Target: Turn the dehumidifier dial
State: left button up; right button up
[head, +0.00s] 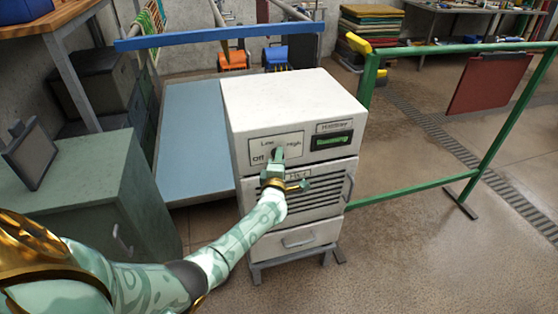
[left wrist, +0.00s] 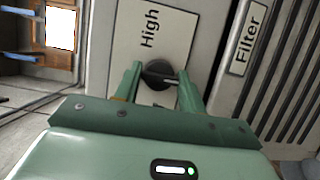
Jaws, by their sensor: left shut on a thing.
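The dehumidifier (head: 293,95) is a white box unit on a low grey stand. Its dial panel (head: 262,142) reads Low, High and Off. The dark round dial (left wrist: 158,74) sits between the fingertips in the left wrist view, with a pale mark on its right side there. My left gripper (head: 277,155) is at the panel, shut on the dial; its fingers hide most of the dial in the head view. It also shows in the left wrist view (left wrist: 161,82). My right gripper is not in view.
A green display (head: 332,140) reads Running. The Filter label (left wrist: 249,39) and vent slats lie beside the panel in the wrist view. A grey-green cabinet (head: 85,165) stands left, a pale blue platform (head: 195,140) behind, and a green rail (head: 410,195) right. Floor at front right is clear.

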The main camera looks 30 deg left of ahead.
pick_arm(q)
jog(key=shift+f, duration=0.15)
jog(key=o, duration=1)
jog(key=p+v, duration=0.4)
jog(key=v, duration=1.2)
jog(key=shift+s+d, duration=0.1)
jog(key=shift+s, duration=0.05)
